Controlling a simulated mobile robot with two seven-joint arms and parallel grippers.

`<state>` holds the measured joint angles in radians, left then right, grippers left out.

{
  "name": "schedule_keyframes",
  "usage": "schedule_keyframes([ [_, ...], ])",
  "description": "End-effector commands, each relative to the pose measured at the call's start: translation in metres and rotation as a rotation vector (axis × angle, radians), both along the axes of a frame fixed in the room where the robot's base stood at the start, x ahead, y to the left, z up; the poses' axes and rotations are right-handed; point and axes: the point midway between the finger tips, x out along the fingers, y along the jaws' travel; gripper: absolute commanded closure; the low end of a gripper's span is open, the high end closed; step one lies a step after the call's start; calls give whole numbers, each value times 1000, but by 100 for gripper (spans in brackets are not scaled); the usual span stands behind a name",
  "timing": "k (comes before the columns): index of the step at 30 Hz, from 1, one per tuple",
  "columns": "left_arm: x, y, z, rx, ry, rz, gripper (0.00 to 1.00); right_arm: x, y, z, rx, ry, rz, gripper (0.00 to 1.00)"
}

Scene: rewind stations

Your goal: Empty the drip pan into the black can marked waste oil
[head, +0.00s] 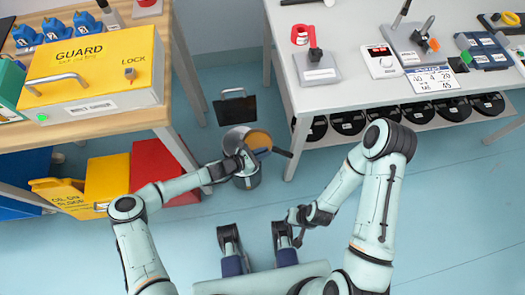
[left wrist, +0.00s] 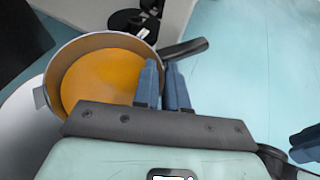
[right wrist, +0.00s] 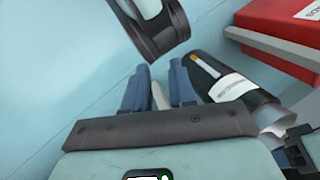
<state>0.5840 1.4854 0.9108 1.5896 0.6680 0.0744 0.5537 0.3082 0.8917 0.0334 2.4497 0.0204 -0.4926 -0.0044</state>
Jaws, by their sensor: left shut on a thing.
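The drip pan (head: 228,138) is round and grey with orange oil in it. It also fills the left of the left wrist view (left wrist: 52,75), where its dark handle (left wrist: 188,50) points right. My left gripper (left wrist: 163,75) is shut on the pan beside the handle. A can (head: 246,181) stands upright under the pan in the head view, its mouth mostly hidden. In the right wrist view the can (right wrist: 222,80) looks black with a pale label, too small to read. My right gripper (right wrist: 158,85) is open, apart from the can, fingers spread.
A black thing with a handle (head: 236,110) is on the floor behind the pan. Yellow (head: 108,180) and red (head: 160,168) bins stand under the wooden bench at left. The white table (head: 345,95) is at right. Floor is clear at lower right.

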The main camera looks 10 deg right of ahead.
Motion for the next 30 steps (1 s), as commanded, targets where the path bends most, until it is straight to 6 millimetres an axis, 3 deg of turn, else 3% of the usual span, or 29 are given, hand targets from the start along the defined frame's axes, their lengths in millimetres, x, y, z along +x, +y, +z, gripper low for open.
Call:
schedule_keyframes([
  [11,0,0,2,1,1,8,100,-4,2,4,5,9,4,75],
  [24,-2,0,6,7,14,54,100,-26,12,23,33,70,29,75],
  [30,0,3,17,-108,84,53,100,-20,9,15,26,55,23,75],
])
